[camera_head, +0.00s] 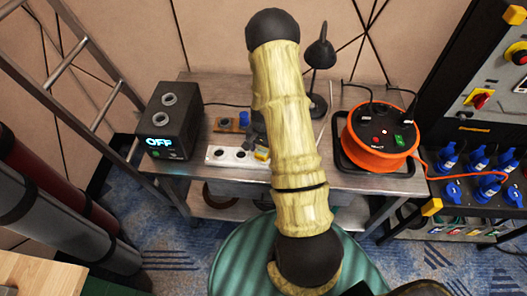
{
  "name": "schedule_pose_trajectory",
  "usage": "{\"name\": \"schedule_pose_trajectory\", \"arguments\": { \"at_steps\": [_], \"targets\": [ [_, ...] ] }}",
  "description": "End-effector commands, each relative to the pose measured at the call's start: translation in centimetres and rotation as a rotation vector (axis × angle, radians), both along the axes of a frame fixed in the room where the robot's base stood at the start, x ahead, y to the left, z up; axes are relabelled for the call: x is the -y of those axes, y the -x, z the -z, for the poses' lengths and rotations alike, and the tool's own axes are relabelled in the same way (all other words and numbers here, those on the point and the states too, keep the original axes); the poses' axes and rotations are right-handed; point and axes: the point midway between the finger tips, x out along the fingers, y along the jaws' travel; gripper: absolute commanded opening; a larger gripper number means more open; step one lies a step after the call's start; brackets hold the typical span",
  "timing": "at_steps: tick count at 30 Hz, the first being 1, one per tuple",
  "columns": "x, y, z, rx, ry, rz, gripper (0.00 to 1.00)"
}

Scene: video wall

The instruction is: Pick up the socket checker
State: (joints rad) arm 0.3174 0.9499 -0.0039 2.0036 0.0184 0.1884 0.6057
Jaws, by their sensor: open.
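A small yellow item (262,154) shows at the right end of a white socket strip (222,157) on the metal table. It may be the socket checker, but it is partly hidden behind my arm and too small to tell. My wood-patterned arm crosses the middle of the head view. My gripper cannot be made out. A dark grey part shows at the arm's left edge just above the yellow item, and I cannot tell whether it belongs to the gripper.
A black box reading OFF (169,121) stands on the table's left. A blue-topped item (243,119) sits behind the strip. A black lamp (320,60) stands at the back. An orange cable reel (378,140) is on the right, beside a panel with blue sockets (478,160). A ladder (75,65) leans left.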

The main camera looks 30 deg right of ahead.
Motion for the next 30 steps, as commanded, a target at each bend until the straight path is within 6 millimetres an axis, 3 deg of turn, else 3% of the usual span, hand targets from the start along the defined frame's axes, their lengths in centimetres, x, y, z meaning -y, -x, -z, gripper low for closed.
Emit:
{"name": "schedule_pose_trajectory", "arguments": {
  "at_steps": [14,22,30],
  "targets": [
    [0.02,-0.01,-0.03,0.0,0.0,0.0,0.67],
    [0.02,-0.01,-0.03,0.0,0.0,0.0,0.14],
    [0.02,-0.03,-0.14,0.001,0.001,0.0,0.14]
  ]
}}
